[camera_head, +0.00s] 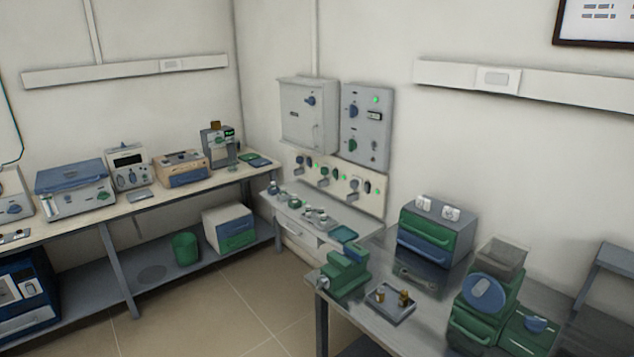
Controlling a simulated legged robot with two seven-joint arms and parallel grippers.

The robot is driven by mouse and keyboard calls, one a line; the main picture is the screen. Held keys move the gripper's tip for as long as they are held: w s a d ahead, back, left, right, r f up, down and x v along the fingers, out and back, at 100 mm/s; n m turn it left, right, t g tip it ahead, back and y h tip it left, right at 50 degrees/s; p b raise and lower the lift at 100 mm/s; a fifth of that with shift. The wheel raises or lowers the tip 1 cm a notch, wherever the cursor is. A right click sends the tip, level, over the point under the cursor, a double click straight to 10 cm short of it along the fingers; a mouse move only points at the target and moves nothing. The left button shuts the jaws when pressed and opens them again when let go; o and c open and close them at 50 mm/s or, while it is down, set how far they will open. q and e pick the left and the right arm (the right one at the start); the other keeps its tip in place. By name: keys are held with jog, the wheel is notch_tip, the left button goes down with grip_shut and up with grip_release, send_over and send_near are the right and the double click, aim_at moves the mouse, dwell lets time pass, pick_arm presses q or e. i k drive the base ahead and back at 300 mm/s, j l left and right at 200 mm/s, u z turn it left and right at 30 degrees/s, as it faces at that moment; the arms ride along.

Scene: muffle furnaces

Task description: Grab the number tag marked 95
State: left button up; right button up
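Two small white pieces, which may be number tags, are on top of the green and blue drawer unit (436,236) on the right-hand bench. One white piece (423,204) is at the left and the other white piece (451,213) is to its right. Their markings are too small to read, so I cannot tell which, if either, is marked 95. Neither of my grippers shows in the head view.
The grey right-hand bench (375,330) carries a green device (345,272), a small tray (390,303) with brownish items, and a green machine with a blue disc (484,295). A long bench with instruments lines the left wall. The tiled floor (200,315) between is clear.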

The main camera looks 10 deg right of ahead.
aim_at(450, 213)
jog(key=i+j+u, duration=0.35)
jog(key=i, duration=0.8)
jog(key=i+l+u, duration=0.1)
jog(key=i+u, duration=0.2)
jog(key=i, duration=0.85)
jog(key=i+l+z, duration=0.1)
jog(key=i+z, duration=0.2)
jog(key=z, duration=0.15)
jog(key=i+z, duration=0.65)
jog(key=z, duration=0.25)
jog(key=i+j+z, duration=0.25)
jog(key=z, duration=0.2)
jog(key=i, duration=0.05)
